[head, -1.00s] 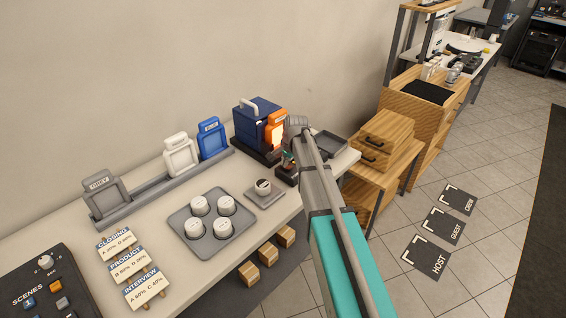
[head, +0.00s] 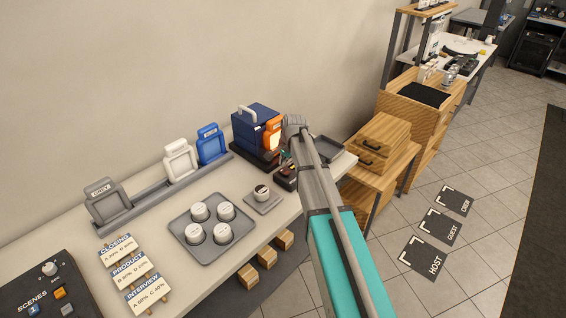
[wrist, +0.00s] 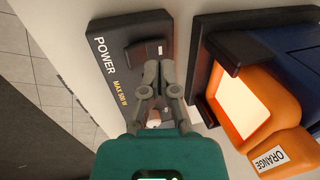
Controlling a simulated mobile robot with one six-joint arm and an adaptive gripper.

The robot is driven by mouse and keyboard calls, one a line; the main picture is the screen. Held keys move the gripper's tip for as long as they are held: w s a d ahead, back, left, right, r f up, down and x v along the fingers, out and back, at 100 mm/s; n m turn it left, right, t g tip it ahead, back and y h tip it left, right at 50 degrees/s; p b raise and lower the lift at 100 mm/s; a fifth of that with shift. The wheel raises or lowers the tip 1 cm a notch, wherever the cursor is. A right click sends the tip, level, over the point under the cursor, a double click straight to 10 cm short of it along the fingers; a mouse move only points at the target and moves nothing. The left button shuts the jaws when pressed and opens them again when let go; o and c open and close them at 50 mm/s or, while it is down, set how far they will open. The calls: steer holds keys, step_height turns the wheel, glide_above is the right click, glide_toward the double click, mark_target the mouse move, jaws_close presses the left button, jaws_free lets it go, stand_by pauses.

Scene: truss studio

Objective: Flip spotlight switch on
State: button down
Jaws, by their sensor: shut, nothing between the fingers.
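The spotlight is a dark blue box (head: 256,123) with a grey handle at the back of the bench. An orange holder (head: 272,133) labelled ORANGE is on its front, and its window glows pale in the wrist view (wrist: 243,103). The black power box (head: 286,178) stands just in front of it. In the wrist view the box reads POWER and MAX 500 W, and a black rocker switch (wrist: 146,53) sits on it. My gripper (wrist: 158,68) is shut and empty, its tips right at the switch's near edge. I cannot tell whether they touch.
Grey, white and blue holders stand in a rack (head: 140,202) along the wall. A tray of round pucks (head: 210,250), a single-puck tray (head: 262,203) and a scene panel (head: 45,290) are on the bench. A wooden box (head: 384,140) stands right of my arm.

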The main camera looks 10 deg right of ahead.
mark_target(283, 174)
step_height(283, 174, up, 11)
steer(key=p, duration=1)
steer(key=shift+s+f, duration=0.1)
steer(key=shift+s, duration=0.05)
stand_by(0.4)
steer(key=s+f+n+g+h+b, duration=0.1)
steer(key=s+n, duration=0.9)
steer(key=s, duration=1.7)
step_height(283, 174, down, 3)
steer(key=g+b, duration=0.1)
steer(key=b, duration=0.1)
steer(key=shift+s+f+n+h+b, duration=0.2)
steer(key=shift+s+n+h+b, duration=0.1)
steer(key=shift+n+h, duration=0.1)
steer(key=shift+w, duration=0.1)
